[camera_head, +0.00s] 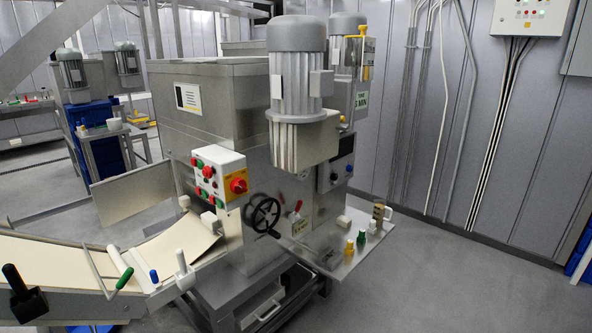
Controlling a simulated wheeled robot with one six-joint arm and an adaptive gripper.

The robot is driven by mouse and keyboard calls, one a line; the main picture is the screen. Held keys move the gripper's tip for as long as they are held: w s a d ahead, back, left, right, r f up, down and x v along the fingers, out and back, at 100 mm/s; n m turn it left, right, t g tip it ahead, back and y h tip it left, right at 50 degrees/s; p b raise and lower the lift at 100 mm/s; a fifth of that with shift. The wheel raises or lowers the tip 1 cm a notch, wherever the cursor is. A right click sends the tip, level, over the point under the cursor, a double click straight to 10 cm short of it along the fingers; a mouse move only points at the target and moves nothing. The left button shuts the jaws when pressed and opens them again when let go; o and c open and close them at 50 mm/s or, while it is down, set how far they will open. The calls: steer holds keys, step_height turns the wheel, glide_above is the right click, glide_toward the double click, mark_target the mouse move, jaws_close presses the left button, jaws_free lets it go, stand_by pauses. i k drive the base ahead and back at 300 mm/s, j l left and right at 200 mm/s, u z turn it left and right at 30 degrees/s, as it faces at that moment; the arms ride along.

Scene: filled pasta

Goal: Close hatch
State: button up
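A large grey metal pasta machine (215,115) stands in the middle of the camera_head view. A flat grey metal panel (130,196) stands out from its lower left side like a swung-out door; I cannot tell for sure whether it is the hatch. The flat top (205,69) of the machine's box looks covered. A white control box (218,174) with a red knob and coloured buttons sits on the front. A black handwheel (264,216) is to its right. My gripper is not in view.
A conveyor with a cream belt (180,243) and handles runs into the machine from the lower left. A small metal shelf (352,262) with bottles juts out at the right. A blue-sided cart (100,140) stands behind left. The grey floor (450,285) at right is clear.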

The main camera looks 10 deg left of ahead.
mark_target(116, 199)
steer(key=i+j+u, duration=0.15)
steer(key=i+u, duration=0.7)
steer(key=i+l+u, duration=0.25)
steer(key=i+u, duration=0.2)
steer(key=i, duration=0.15)
